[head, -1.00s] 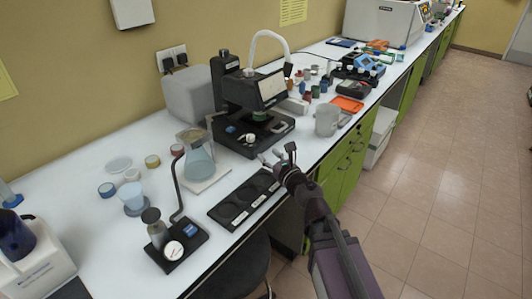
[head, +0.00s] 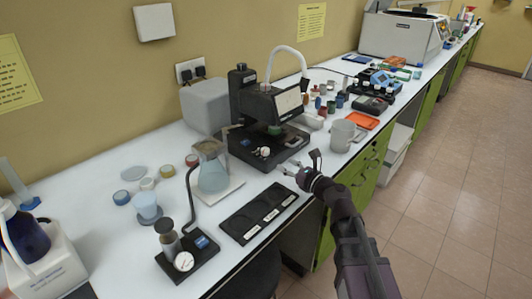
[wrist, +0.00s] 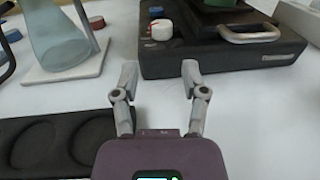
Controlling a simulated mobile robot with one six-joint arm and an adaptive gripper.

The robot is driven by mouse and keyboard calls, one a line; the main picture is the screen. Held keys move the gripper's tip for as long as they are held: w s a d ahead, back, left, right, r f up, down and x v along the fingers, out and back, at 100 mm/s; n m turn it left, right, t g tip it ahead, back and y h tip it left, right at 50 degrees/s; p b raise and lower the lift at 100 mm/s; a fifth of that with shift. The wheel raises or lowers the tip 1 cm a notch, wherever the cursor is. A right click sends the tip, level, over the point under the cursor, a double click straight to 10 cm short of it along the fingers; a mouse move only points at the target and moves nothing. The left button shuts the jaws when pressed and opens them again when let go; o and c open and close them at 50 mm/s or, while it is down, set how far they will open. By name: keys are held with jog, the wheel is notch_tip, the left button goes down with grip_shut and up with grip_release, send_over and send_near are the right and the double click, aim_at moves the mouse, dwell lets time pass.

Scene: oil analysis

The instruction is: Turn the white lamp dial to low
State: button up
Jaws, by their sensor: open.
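The white lamp dial (wrist: 161,29) is a small round white knob with red at its base. It sits on the front left of the black instrument's base (wrist: 215,58), beside a blue button (wrist: 156,13). In the head view the dial (head: 265,151) shows as a small white spot on that base. My gripper (wrist: 160,72) is open and empty, its two fingers apart. It is in front of the instrument, with the dial beyond the gap between the fingertips and not touched. In the head view my gripper (head: 287,168) is near the bench's front edge.
A glass flask (head: 212,172) on a white plate stands left of the instrument. A black tray with round recesses (head: 262,213) lies at the bench's front. A grey mug (head: 342,135) and an orange tray (head: 362,120) are to the right. Bare white bench lies before the instrument.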

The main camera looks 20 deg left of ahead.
aim_at(269, 153)
jog(key=w+d+n+g+y, duration=0.1)
jog(key=g, duration=0.1)
jog(key=w+d+n+g, duration=0.2)
jog(key=shift+w+f+y, duration=0.1)
jog(key=shift+y, duration=0.3)
jog(key=shift+w+d+n+g, duration=0.1)
jog(key=shift+d+n+g, duration=0.6)
jog(key=shift+g, duration=0.4)
jog(key=shift+a, duration=0.1)
jog(key=shift+w+a, duration=0.3)
jog(key=shift+a, duration=1.95)
jog(key=shift+w+a, duration=0.25)
jog(key=shift+a, duration=2)
jog(key=shift+w+a, duration=0.3)
jog(key=shift+a, duration=1.95)
jog(key=shift+s, duration=0.1)
grip_shut()
